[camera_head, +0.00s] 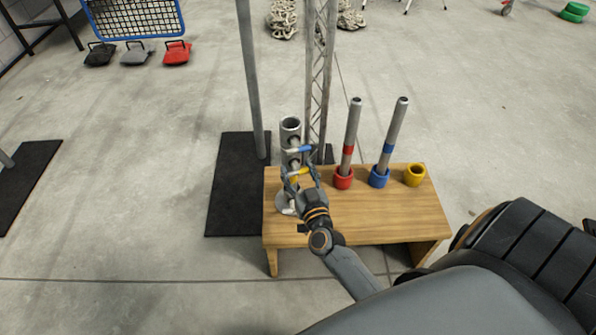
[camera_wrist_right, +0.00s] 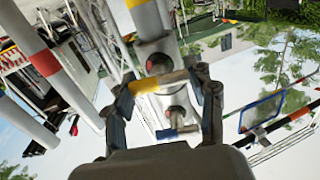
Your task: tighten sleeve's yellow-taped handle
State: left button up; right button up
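The grey metal sleeve (camera_head: 290,126) stands upright at the left end of the wooden bench. Its blue-taped handle (camera_head: 301,149) sits above its yellow-taped handle (camera_head: 298,171). My right gripper (camera_head: 302,178) is at the yellow-taped handle, partly hiding it and the lower sleeve. In the right wrist view, the yellow-taped handle (camera_wrist_right: 158,82) spans between the spread fingers of my right gripper (camera_wrist_right: 165,88). The fingers are near its two ends; firm contact cannot be told. The blue-taped handle (camera_wrist_right: 178,132) shows below it there. My left gripper is not in view.
The wooden bench (camera_head: 365,215) also bears red (camera_head: 343,179), blue (camera_head: 379,177) and yellow (camera_head: 415,175) cups. Grey bars stand in the red and blue cups. A grey post (camera_head: 251,80) and a lattice truss (camera_head: 319,80) rise behind. The floor at left is mostly clear.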

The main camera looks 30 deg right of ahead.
jog(key=c, duration=0.4)
jog(key=shift+o, duration=0.2)
